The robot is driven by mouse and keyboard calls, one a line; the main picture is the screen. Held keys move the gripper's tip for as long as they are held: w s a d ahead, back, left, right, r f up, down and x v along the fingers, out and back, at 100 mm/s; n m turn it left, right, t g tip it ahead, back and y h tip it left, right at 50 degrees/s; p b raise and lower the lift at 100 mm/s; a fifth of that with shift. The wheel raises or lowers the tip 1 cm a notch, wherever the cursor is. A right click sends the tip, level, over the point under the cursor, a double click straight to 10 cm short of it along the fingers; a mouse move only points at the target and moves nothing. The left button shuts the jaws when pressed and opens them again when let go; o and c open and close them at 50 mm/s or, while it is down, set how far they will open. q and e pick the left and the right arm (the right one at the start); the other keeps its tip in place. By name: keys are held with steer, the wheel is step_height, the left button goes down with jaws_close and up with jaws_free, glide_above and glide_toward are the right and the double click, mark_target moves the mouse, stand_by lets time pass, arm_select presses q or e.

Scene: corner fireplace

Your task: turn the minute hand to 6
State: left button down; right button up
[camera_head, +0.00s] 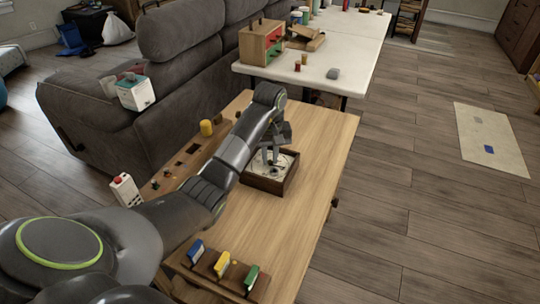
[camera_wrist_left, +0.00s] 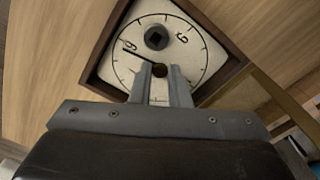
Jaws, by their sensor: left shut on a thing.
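The clock is a white dial (camera_wrist_left: 195,62) set in a dark wooden box (camera_wrist_left: 94,70), lying face up. In the head view the box (camera_head: 264,184) sits on the wooden table. A thin dark hand (camera_wrist_left: 138,54) runs from near the dial's middle to the upper left, close to a numeral there; another numeral shows at upper right. My left gripper (camera_head: 271,159) reaches down over the dial. The fingers hide the lower dial.
The wooden table (camera_head: 315,150) has a strip with blue, yellow and green blocks (camera_head: 225,268) at its front and a long board with a yellow cylinder (camera_head: 207,128) at left. A white table (camera_head: 345,55) stands behind. Table room right of the box is clear.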

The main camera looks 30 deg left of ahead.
mark_target(270, 161)
arm_select(q)
steer(key=shift+m, duration=0.7)
arm_select(e)
steer(key=shift+s, duration=0.1)
arm_select(q)
steer(key=c, duration=1.4)
jaws_free()
